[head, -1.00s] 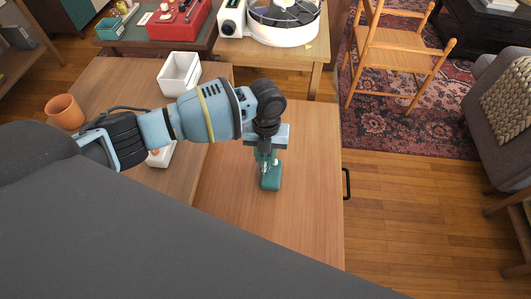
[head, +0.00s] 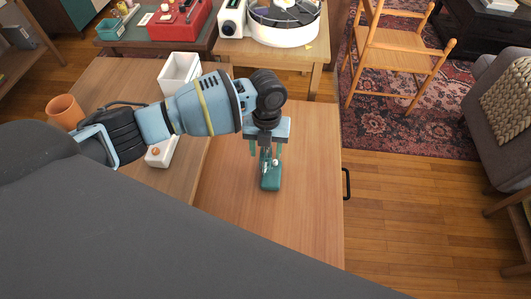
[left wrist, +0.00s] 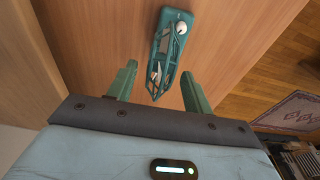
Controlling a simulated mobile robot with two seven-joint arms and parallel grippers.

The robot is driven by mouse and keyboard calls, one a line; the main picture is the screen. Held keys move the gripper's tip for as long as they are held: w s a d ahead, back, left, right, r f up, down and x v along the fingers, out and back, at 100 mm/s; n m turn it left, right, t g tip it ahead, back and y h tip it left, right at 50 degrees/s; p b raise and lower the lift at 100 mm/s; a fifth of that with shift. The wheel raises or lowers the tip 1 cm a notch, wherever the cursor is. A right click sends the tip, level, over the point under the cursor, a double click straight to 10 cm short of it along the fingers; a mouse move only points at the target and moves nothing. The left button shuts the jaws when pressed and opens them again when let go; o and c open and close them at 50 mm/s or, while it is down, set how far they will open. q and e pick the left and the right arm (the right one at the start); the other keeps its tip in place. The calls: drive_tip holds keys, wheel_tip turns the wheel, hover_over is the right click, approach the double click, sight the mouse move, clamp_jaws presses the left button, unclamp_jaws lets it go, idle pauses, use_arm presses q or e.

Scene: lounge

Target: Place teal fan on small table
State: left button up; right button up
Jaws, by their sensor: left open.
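The teal fan (head: 270,182) stands on the light wooden top (head: 300,220), near its middle in the head view. My left gripper (head: 266,153) is just above it, pointing down, with its fingers apart. In the left wrist view the fan (left wrist: 174,22) shows its teal base, a white knob and a wire cage end between and beyond my open fingers (left wrist: 158,72). The fingers seem clear of the fan on both sides. My right gripper is not in view.
A white bin (head: 179,73), an orange pot (head: 65,111) and a white box with an orange knob (head: 160,153) stand to the left. A black handle (head: 347,184) sticks out at the right edge. A wooden chair (head: 400,50) stands beyond. The front of the wooden top is clear.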

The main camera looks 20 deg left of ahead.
use_arm(q)
drive_tip(key=r, duration=0.6)
drive_tip(key=w+r, duration=0.1)
drive_tip(key=r, duration=0.2)
drive_tip(key=shift+a+r, duration=0.15)
drive_tip(key=shift+r, duration=0.15)
drive_tip(key=shift+c, duration=0.3)
idle(1.2)
